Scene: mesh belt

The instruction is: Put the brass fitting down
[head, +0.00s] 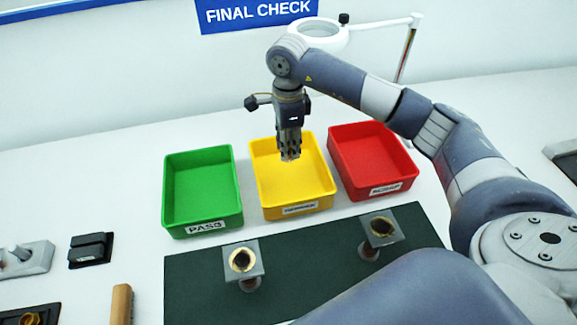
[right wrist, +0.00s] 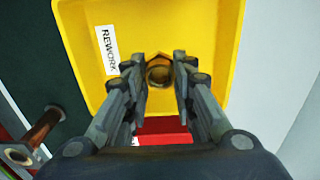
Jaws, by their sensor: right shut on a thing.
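The brass fitting (right wrist: 159,73) shows in the right wrist view as a small brown, dark-centred piece between the fingertips. My right gripper (head: 289,150) is shut on it, pointing down over the yellow REWORK tray (head: 262,207). The gripper also shows in the right wrist view (right wrist: 160,85), with the yellow tray floor behind the fitting. In the head view the fingers mostly hide the fitting. I cannot tell whether it touches the tray floor. My left gripper is not in view.
A green PASS tray (head: 169,200) stands left of the yellow one, a red SCRAP tray (head: 401,165) right. Two stands with round openings (head: 257,265) (head: 393,237) are on a dark green mat (head: 200,290) in front. A ring lamp (head: 319,35) stands behind.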

